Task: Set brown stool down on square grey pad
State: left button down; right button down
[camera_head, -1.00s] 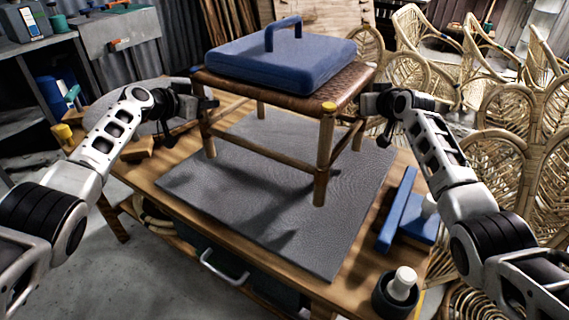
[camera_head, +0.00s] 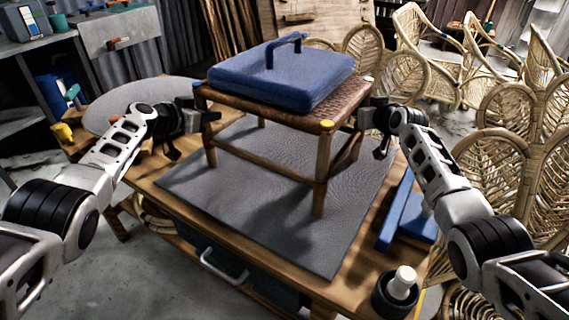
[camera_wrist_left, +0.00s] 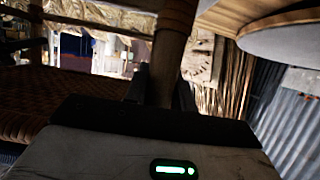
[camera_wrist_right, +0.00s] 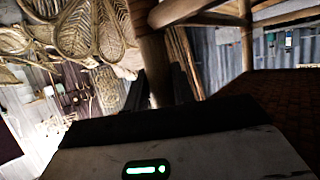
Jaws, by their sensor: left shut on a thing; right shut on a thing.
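The brown stool (camera_head: 341,104) has a woven seat and wooden legs. It is upright over the square grey pad (camera_head: 260,220) on the wooden table. Its front leg ends appear at or just above the pad; I cannot tell whether they touch. My left gripper (camera_head: 208,117) is shut on a leg at the stool's left side, and that leg (camera_wrist_left: 174,45) rises between the fingers in the left wrist view. My right gripper (camera_head: 362,118) is shut on a leg at the right side, seen also in the right wrist view (camera_wrist_right: 152,65).
Blue pieces (camera_head: 397,212) and a dark cup holding a white object (camera_head: 398,290) stand at the table's right edge. A round grey disc (camera_head: 140,92) is at back left. Rattan chair frames (camera_head: 490,165) crowd the right side.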

pick_arm(q)
jog(key=shift+d+r, duration=0.1)
jog(key=shift+d, duration=0.15)
pick_arm(e)
jog(key=shift+a+r, duration=0.15)
jog(key=shift+a, duration=0.05)
pick_arm(q)
jog(key=c, duration=1.3)
grip_release()
jog(key=shift+f, duration=0.25)
jog(key=shift+c, duration=0.2)
pick_arm(e)
jog(key=c, duration=1.3)
grip_release()
jog(key=shift+f, duration=0.3)
jog(key=shift+c, duration=0.2)
pick_arm(q)
jog(key=shift+o, duration=0.9)
jog(key=shift+s+a, duration=0.1)
pick_arm(e)
jog(key=shift+o, duration=0.9)
jog(key=shift+s+r, duration=0.1)
jog(key=shift+d, duration=0.1)
pick_arm(q)
jog(key=shift+a, duration=0.1)
jog(key=shift+a, duration=0.1)
pick_arm(e)
jog(key=shift+d, duration=0.1)
